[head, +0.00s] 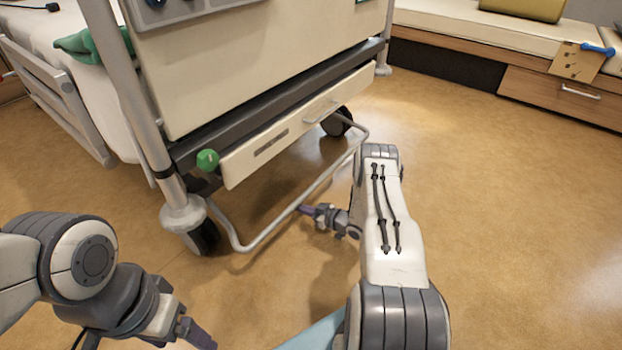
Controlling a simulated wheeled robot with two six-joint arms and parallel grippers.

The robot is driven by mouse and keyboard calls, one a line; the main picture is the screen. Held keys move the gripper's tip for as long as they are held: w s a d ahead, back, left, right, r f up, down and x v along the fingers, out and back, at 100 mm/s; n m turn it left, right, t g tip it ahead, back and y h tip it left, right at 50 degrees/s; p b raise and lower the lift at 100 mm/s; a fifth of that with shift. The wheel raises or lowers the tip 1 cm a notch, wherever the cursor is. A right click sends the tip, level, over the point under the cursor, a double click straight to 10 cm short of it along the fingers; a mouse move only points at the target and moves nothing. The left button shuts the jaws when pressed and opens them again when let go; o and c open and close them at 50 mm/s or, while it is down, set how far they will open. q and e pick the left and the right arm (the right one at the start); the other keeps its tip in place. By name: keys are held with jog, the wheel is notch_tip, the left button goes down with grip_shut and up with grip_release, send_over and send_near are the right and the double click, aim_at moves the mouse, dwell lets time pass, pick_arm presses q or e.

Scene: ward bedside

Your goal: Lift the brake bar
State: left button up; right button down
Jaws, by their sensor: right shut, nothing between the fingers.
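The brake bar (279,222) is a pale grey bent tube, low at the foot of the bed, running from the near caster to the far caster. My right gripper (303,209) is shut and empty, low over the floor. Its dark fingertips point left and meet the near edge of the bar in the picture, around the middle of its long run. I cannot tell whether they touch it or sit below it. My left gripper (203,338) is at the bottom edge, well apart from the bar; its fingers are partly cut off.
The bed's footboard (260,60) and a cream drawer panel (290,125) overhang the bar. A green knob (207,160) sits at the panel's left end. Casters (203,237) stand at both ends. A wooden bench (560,95) is at the back right. Floor on the right is clear.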

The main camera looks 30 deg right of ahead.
jog(key=shift+r, duration=0.1)
jog(key=shift+s+r+p, duration=0.1)
jog(key=shift+r+p, duration=0.9)
jog(key=r+p, duration=0.1)
jog(key=r, duration=0.1)
jog(key=r+p, duration=0.2)
jog(key=shift+s+d, duration=0.2)
jog(key=shift+s+f, duration=0.1)
dwell(0.5)
jog(key=shift+s+p, duration=0.1)
jog(key=shift+p, duration=0.2)
jog(key=s+d+f, duration=0.1)
jog(key=s+d, duration=0.1)
jog(key=s, duration=0.4)
jog(key=shift+s+d+f+p, duration=0.15)
jog(key=shift+d+f+p, duration=0.15)
